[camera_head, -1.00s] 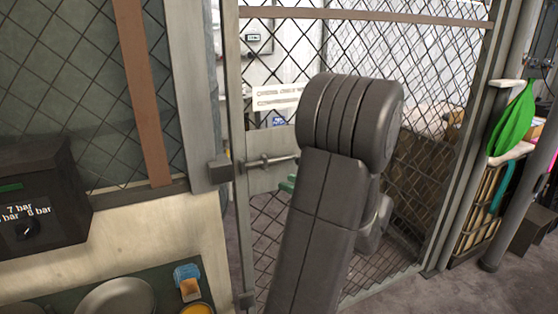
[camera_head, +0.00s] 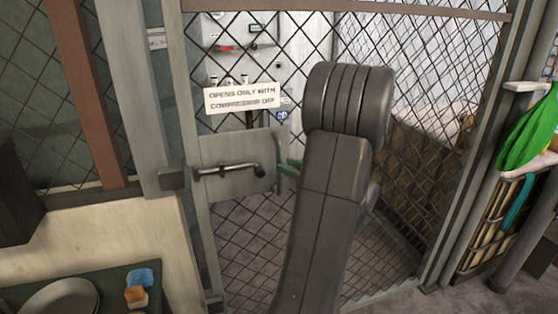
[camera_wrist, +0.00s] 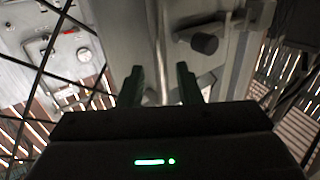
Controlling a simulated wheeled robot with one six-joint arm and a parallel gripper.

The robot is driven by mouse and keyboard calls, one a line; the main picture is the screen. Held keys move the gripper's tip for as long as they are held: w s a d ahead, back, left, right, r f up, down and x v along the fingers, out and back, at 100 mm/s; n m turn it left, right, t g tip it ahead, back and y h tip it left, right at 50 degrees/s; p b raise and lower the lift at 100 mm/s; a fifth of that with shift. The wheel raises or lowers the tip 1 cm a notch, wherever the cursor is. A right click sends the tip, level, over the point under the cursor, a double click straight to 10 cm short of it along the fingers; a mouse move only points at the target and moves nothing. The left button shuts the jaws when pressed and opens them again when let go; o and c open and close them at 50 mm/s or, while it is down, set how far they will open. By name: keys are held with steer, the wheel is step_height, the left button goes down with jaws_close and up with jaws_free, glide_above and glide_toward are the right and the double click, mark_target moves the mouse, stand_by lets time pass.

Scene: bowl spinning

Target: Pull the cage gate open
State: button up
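The cage gate (camera_head: 195,228) is a grey metal frame with dark diamond mesh. Its left upright stands close beside the fixed post, and I cannot tell whether it is slightly ajar. A horizontal bar handle (camera_head: 228,170) with a dark end crosses a grey plate on the gate. My gripper's green fingers (camera_head: 290,168) show just right of the handle's end, partly hidden by my arm. In the wrist view, my gripper (camera_wrist: 162,78) has its fingers apart. A pale bar (camera_wrist: 163,45) appears between or beyond them; contact is unclear. A dark knob (camera_wrist: 205,43) is right of it.
A sign (camera_head: 243,98) on the gate reads "OPENS ONLY WITH COMPRESSOR OFF". A latch box (camera_head: 172,178) sits on the left post. A counter with a plate (camera_head: 62,298) and a sponge (camera_head: 136,296) is at lower left. A rack with green cloth (camera_head: 525,133) is at right.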

steer(key=shift+p+x, duration=0.3)
steer(key=shift+x, duration=1.8)
jaws_close()
